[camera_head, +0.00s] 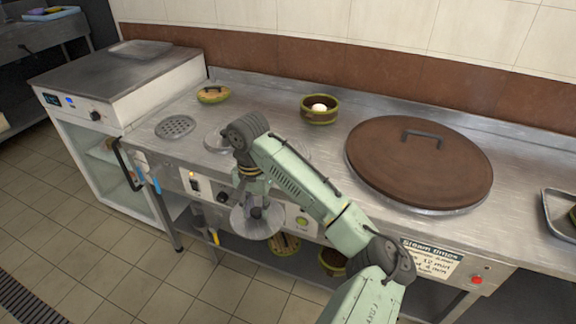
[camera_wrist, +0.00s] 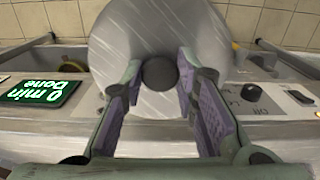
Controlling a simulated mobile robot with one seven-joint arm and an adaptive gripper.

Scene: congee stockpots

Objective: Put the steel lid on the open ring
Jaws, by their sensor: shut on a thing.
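The steel lid (camera_head: 247,222) is a round grey disc with a dark knob, held off the counter's front edge. My gripper (camera_head: 257,208) is shut on its knob. In the wrist view the lid (camera_wrist: 118,38) fills the upper middle, and the dark knob (camera_wrist: 160,72) sits between the fingertips of my gripper (camera_wrist: 160,66). I cannot tell which is the open ring.
A big brown lid (camera_head: 385,160) with a handle covers the large pot at right. A perforated plate (camera_head: 175,127), a green-rimmed lidded dish (camera_head: 212,95) and a bowl with a white item (camera_head: 319,117) are on the counter (camera_head: 262,95). A lower shelf holds round containers (camera_head: 284,244).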

